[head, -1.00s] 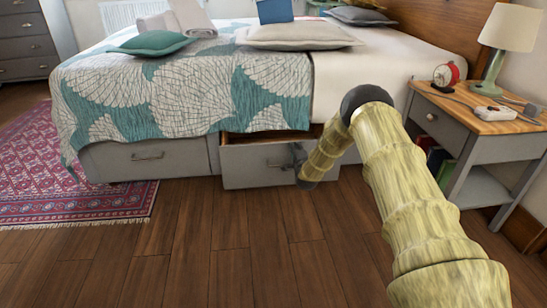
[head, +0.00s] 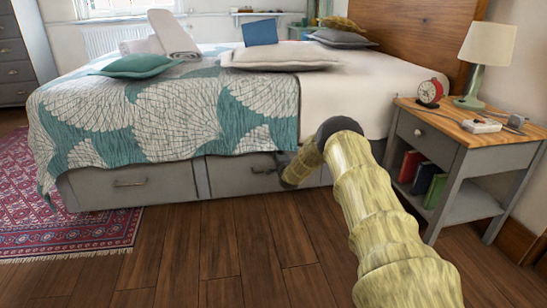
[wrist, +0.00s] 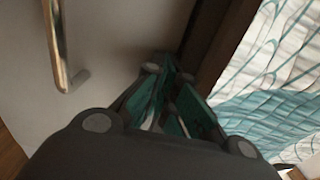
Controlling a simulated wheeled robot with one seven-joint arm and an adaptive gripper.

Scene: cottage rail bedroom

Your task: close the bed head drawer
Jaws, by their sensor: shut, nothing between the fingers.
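The bed head drawer (head: 228,180) is the grey front under the bed nearer the headboard. In the head view it looks flush or nearly flush with the bed base, and no open interior shows. My gripper (head: 283,163) is at the drawer front, to the right of its handle, partly hidden by my arm. In the wrist view my gripper (wrist: 172,108) is shut and empty, with its fingertips close to the drawer front (wrist: 105,50) near its upper edge. The metal handle (wrist: 60,50) stands apart from the fingers. I cannot tell whether the fingertips touch.
A second grey drawer (head: 125,186) to the left is shut. The patterned quilt (head: 160,115) hangs over the drawers. The nightstand (head: 465,150) with lamp and alarm clock stands right of my arm. A red rug (head: 75,230) lies at left; the wooden floor in front is clear.

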